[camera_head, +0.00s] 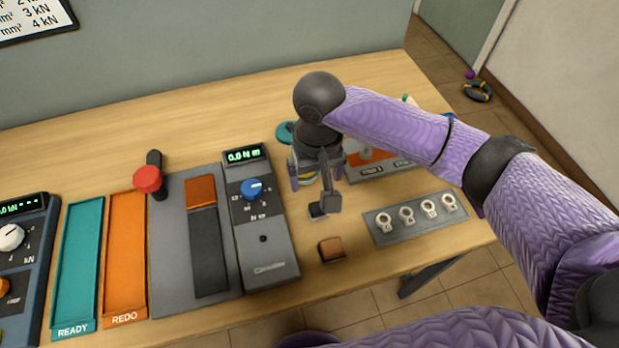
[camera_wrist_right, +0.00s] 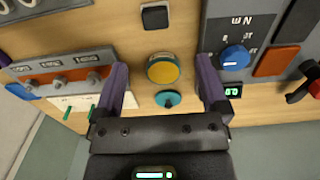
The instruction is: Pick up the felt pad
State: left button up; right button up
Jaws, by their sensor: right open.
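A small dark square pad with a pale edge (camera_head: 318,210) lies flat on the bench and looks most like the felt pad, though I cannot be sure. It also shows at the top of the right wrist view (camera_wrist_right: 155,17). My right gripper (camera_head: 318,190) is open and points down over the bench, just behind the pad in the head view. In the right wrist view, a yellow round piece with a teal rim (camera_wrist_right: 163,70) lies between the open fingers (camera_wrist_right: 163,85), and the dark pad is beyond their tips. My left gripper is not in view.
A brown block (camera_head: 331,249) stands near the front edge. A grey plate with several rings (camera_head: 415,217) lies right of the pad, and a grey torque tester (camera_head: 262,230) left. A teal round piece (camera_wrist_right: 168,98) and an orange-and-grey rack (camera_wrist_right: 60,74) are close to the gripper.

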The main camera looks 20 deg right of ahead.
aim_at(318, 206)
jog(key=f+b, duration=0.1)
jog(key=f, duration=0.2)
jog(key=f+b, duration=0.1)
jog(key=f, duration=0.2)
jog(key=f+b, duration=0.2)
jog(key=f, duration=0.1)
jog(key=shift+s+d, duration=0.15)
jog(key=shift+d, duration=0.2)
jog(key=shift+f, duration=0.35)
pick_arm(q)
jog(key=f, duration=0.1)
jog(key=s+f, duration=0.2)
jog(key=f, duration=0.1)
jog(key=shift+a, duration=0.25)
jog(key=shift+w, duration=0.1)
pick_arm(e)
jog(key=shift+r, duration=0.1)
grip_shut()
